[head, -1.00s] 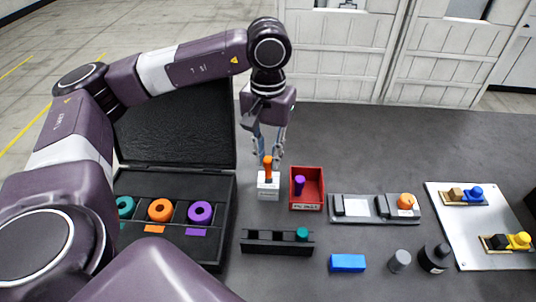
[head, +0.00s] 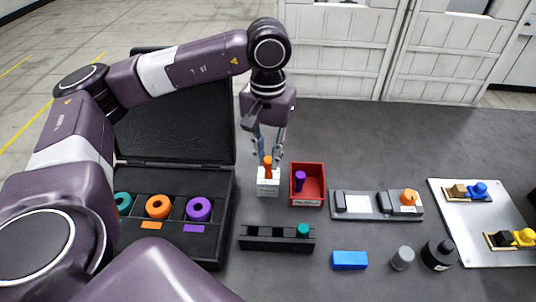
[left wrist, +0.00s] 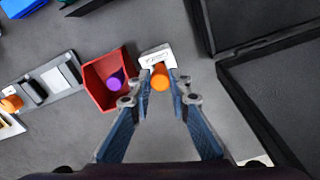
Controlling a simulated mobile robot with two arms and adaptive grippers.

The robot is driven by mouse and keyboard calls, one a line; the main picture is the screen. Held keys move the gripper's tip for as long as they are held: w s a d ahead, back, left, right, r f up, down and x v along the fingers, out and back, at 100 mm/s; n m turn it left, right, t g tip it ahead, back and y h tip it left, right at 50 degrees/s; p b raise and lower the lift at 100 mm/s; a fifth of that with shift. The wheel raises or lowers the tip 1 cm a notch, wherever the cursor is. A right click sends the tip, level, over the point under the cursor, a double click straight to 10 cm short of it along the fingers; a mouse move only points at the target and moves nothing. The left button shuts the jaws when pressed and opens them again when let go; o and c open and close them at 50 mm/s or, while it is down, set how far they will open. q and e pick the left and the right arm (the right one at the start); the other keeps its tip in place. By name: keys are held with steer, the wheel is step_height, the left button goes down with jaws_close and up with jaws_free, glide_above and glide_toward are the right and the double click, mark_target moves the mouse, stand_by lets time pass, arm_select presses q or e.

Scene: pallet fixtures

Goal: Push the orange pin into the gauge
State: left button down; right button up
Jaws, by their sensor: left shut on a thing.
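The orange pin (head: 267,161) stands upright at the top of a small white labelled block (head: 268,188), which looks like the gauge. My left gripper (head: 268,155) points down from above and is shut on the pin's upper part. In the left wrist view the orange pin (left wrist: 160,78) sits between the fingertips, against the edge of the white block (left wrist: 157,54). The pin's lower end is hidden, so I cannot tell how deep it sits. My right gripper is not in view.
A red bin (head: 308,195) with a purple pin (head: 300,181) stands close to the right of the white block. An open black case (head: 205,243) with coloured rings is at left. A black slotted rack (head: 262,244) lies in front, and a grey fixture (head: 382,214) is further right.

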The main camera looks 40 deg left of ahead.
arm_select(q)
steer(key=shift+f, duration=0.25)
steer(key=c, duration=1.7)
jaws_free()
steer(key=o, duration=0.4)
steer(key=shift+r+p, duration=2.3)
steer(key=shift+r, duration=2.25)
steer(key=shift+c, duration=0.7)
jaws_close()
